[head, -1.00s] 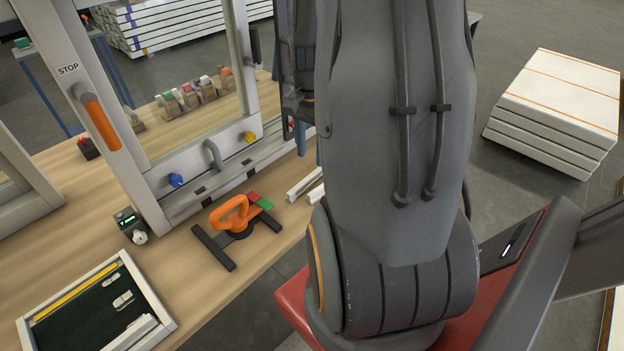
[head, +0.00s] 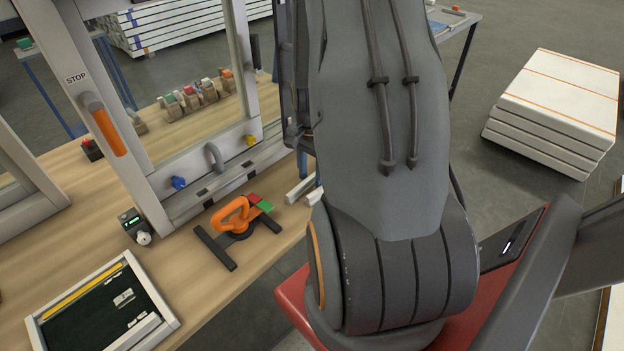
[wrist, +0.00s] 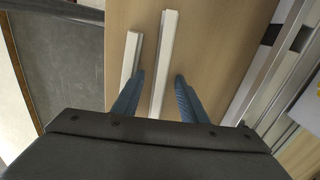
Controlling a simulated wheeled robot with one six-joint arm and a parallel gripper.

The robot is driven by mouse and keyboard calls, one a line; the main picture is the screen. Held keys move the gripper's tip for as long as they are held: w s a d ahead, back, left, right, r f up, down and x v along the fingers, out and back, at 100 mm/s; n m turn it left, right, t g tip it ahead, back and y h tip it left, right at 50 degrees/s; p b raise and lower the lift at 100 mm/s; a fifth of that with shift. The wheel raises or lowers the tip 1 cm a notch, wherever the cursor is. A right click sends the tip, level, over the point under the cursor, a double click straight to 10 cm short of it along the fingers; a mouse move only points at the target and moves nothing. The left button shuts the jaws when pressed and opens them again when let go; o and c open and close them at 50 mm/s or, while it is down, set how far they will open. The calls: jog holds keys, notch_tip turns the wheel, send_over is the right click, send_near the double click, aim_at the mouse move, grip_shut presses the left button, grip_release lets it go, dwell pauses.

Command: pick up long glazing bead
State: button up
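The long glazing bead (wrist: 164,55) is a white strip lying on the wooden table in the wrist view. A shorter white bead (wrist: 131,58) lies to its left, roughly parallel and apart. My gripper (wrist: 160,75) is open, with its two blue fingers on either side of the long bead in the picture. The left finger's tip appears close to the short bead's near end. I cannot tell the height of the fingertips above the table.
A window frame (head: 150,170) stands on the table (head: 190,285) beside the beads. An orange-handled suction lifter (head: 232,215) and a green-lined tray (head: 97,310) lie nearer. The table's edge (wrist: 103,50) runs left of the short bead.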

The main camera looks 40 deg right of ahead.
grip_shut()
jog(key=shift+r, duration=0.15)
